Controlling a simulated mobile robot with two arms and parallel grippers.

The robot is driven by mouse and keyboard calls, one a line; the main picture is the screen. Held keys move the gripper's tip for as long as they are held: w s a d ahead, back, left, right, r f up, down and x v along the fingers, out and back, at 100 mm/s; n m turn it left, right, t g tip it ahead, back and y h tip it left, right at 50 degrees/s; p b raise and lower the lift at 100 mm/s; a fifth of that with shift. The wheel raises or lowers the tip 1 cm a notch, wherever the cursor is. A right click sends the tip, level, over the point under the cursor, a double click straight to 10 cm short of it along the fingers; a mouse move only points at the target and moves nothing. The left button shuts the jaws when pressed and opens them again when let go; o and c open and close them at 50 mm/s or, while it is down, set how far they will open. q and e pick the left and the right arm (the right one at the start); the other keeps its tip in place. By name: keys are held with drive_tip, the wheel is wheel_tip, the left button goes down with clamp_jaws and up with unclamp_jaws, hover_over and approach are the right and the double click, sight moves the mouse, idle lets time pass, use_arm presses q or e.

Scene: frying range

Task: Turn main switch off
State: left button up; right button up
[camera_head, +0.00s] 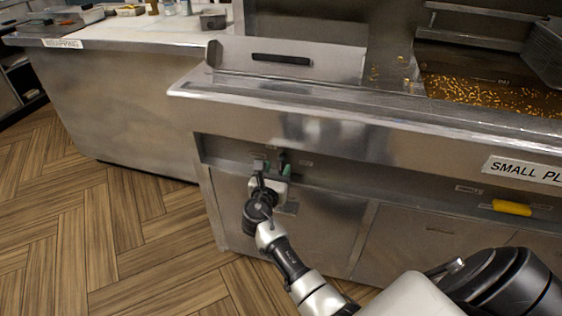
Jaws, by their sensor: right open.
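My right gripper (272,168) is at the recessed control panel (225,152) under the front edge of the steel fryer counter. Its fingers are open and point up at a small dark switch (282,157) with green showing around it. I take this to be the main switch; the gripper partly hides it. I cannot tell whether the fingers touch the switch, nor which position it is in. My left gripper is not in view.
A yellow handle (511,207) sits on the panel at the right, below a "SMALL PL…" label (522,170). A wrapping counter (120,85) stands at the left. Steel cabinet doors (420,240) are below the panel. The wooden floor (110,230) at the left is clear.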

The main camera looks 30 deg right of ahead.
sight(281, 162)
drive_tip(key=x, duration=0.5)
drive_tip(key=shift+w+b, duration=0.1)
drive_tip(key=shift+b, duration=0.25)
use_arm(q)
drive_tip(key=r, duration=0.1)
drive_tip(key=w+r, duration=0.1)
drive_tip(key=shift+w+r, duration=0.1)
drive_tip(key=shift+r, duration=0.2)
use_arm(e)
clamp_jaws()
